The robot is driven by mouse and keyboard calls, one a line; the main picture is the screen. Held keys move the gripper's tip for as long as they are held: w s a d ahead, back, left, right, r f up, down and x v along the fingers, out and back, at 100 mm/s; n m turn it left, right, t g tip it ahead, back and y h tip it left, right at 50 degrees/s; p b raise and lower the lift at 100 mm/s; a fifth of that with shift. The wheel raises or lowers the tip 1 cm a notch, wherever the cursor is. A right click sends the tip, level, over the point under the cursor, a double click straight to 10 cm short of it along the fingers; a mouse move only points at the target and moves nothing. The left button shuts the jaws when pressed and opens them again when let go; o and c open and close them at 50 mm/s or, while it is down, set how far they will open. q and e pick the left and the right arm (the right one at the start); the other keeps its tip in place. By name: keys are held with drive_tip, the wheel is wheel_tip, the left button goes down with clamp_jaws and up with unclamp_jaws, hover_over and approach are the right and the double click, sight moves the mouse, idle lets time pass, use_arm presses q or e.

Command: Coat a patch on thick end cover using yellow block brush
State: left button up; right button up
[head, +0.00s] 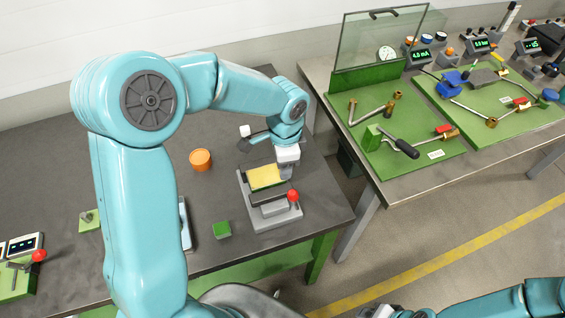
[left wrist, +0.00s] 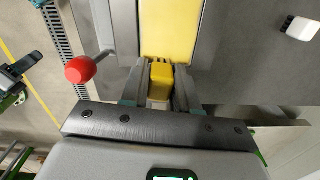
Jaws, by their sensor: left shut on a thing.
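My left gripper (head: 285,173) is over the right part of the dark table. In the left wrist view its fingers (left wrist: 160,88) are shut on a small yellow block (left wrist: 160,80), which I take to be the block brush. Just beyond it lies a grey fixture (head: 270,213) with a red ball handle, which also shows in the left wrist view (left wrist: 113,35). A flat yellow face (head: 264,176) lies on top, wide in the left wrist view (left wrist: 170,30); it may be the end cover. I cannot tell whether the block touches it.
A white-headed tool (head: 246,132) is behind. A second table with green boards (head: 395,150) and a glass panel (head: 380,42) stands right, across a gap.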

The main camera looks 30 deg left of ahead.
use_arm(q)
drive_tip(key=shift+w+d+r+p, duration=0.15)
drive_tip(key=shift+r+p, duration=0.1)
drive_tip(key=shift+p, duration=0.05)
drive_tip(key=shift+r+p, duration=0.4)
drive_tip(key=shift+r, duration=0.55)
drive_tip(key=shift+s+a+r+p, duration=0.25)
drive_tip(key=shift+r+p, duration=0.1)
drive_tip(key=shift+r, duration=0.2)
drive_tip(key=shift+w+d+r+p, duration=0.15)
drive_tip(key=shift+w+r+p, duration=0.05)
drive_tip(key=shift+r+p, duration=0.5)
drive_tip(key=shift+r, duration=0.4)
wheel_tip(320, 180, up, 2)
drive_tip(key=shift+s+r+p, duration=0.15)
drive_tip(key=shift+p, duration=0.85)
drive_tip(key=shift+r, duration=0.1)
